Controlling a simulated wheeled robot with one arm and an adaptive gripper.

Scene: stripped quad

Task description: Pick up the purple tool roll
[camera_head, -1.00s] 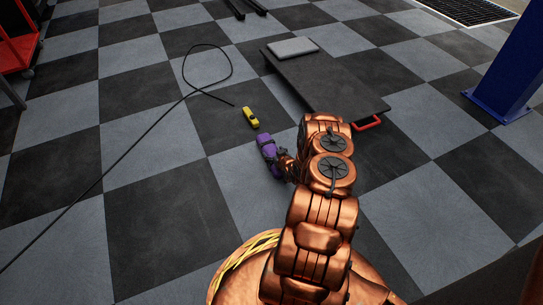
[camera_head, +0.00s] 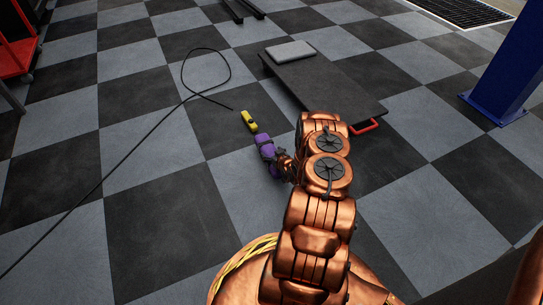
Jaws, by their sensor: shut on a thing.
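The purple tool roll (camera_head: 265,146) is at the end of my arm, near the middle of the head view. My gripper (camera_head: 277,157) is shut on it from the right side. The fingers are small and partly hidden by the roll and my arm. I cannot tell whether the roll touches the floor or is just above it.
A yellow object (camera_head: 249,121) lies on the floor just beyond the roll. A black cable (camera_head: 130,151) loops across the checkered floor at left. A dark low board (camera_head: 325,85) with a grey flat item (camera_head: 290,51) lies behind. A blue post (camera_head: 510,65) stands at right.

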